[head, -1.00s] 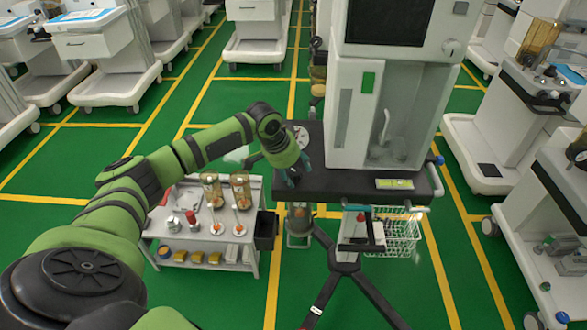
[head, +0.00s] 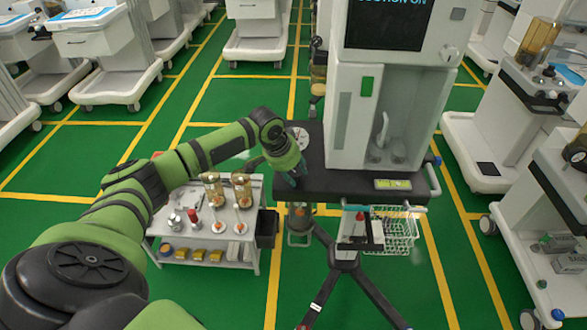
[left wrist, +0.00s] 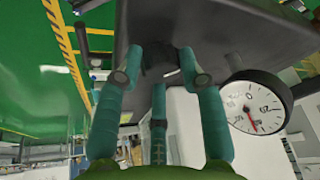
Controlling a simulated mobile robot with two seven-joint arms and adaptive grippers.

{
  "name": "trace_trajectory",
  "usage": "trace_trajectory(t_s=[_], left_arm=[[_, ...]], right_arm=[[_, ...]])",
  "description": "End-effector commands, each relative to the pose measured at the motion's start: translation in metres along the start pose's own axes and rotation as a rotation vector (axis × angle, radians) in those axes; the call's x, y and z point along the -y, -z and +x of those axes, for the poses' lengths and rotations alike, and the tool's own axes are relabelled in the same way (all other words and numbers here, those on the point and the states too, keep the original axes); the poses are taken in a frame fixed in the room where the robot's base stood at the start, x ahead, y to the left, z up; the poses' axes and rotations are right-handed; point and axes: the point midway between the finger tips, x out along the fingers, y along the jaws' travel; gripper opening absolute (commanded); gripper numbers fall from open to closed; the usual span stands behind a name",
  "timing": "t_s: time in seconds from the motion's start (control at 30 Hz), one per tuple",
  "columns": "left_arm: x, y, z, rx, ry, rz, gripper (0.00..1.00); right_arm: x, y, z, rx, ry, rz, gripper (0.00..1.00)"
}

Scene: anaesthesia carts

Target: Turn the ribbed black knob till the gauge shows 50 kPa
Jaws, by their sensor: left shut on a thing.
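The ribbed black knob (left wrist: 158,58) shows only as a dark shape between my fingertips in the left wrist view; its ribs cannot be made out. My left gripper (left wrist: 160,62) has its teal fingers shut on it, by the dark shelf's edge. In the head view my left gripper (head: 292,178) is at the shelf's left end, and hides the knob. The gauge (left wrist: 255,106) is a white round dial with a black rim and red needle, right of the fingers. Its dial appears tilted and its exact reading cannot be told. My right gripper is out of view.
The dark shelf (head: 345,184) carries the white anaesthesia machine (head: 351,120). A low cart (head: 205,262) with amber vaporisers stands left below it. A wire basket (head: 402,236) hangs beneath the shelf. Green floor is free further left.

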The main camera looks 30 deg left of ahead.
Motion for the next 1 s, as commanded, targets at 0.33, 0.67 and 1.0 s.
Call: trace_trajectory(t_s=[0.33,0.67,1.0], left_arm=[[0.002,0.004,-0.002,-0.013,0.004,0.0,0.6],[0.002,0.003,-0.02,-0.012,0.005,0.001,0.6],[0.003,0.004,-0.09,-0.014,0.005,0.001,0.6]], right_arm=[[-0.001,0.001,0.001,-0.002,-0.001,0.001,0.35],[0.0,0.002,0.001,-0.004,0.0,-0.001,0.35],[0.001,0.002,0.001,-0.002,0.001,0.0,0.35]])
